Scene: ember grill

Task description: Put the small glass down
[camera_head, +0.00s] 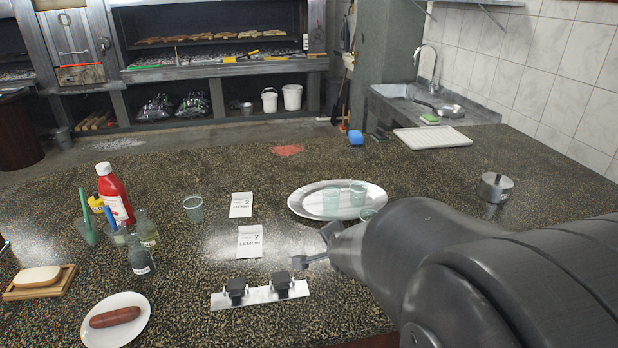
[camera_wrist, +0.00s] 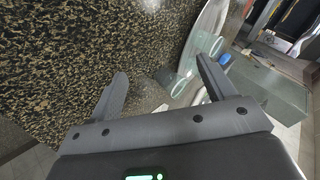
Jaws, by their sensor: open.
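Small clear greenish glasses stand upright on a white oval platter (camera_head: 305,212): one at the middle (camera_head: 331,203), one behind it (camera_head: 358,193). A third glass (camera_head: 367,214) shows at the platter's near right edge, partly hidden by my arm; whether it rests on the platter or the counter I cannot tell. Another glass (camera_head: 193,209) stands alone on the counter at left. My gripper (camera_head: 316,252) is in front of the platter.
Two cards, one reading LEMON (camera_head: 250,242), lie left of my gripper. A metal plate with two black clamps (camera_head: 260,295) lies in front. Bottles, a red ketchup bottle (camera_head: 114,193) and a sausage plate (camera_head: 137,332) are at left. A metal pot (camera_head: 496,187) stands right.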

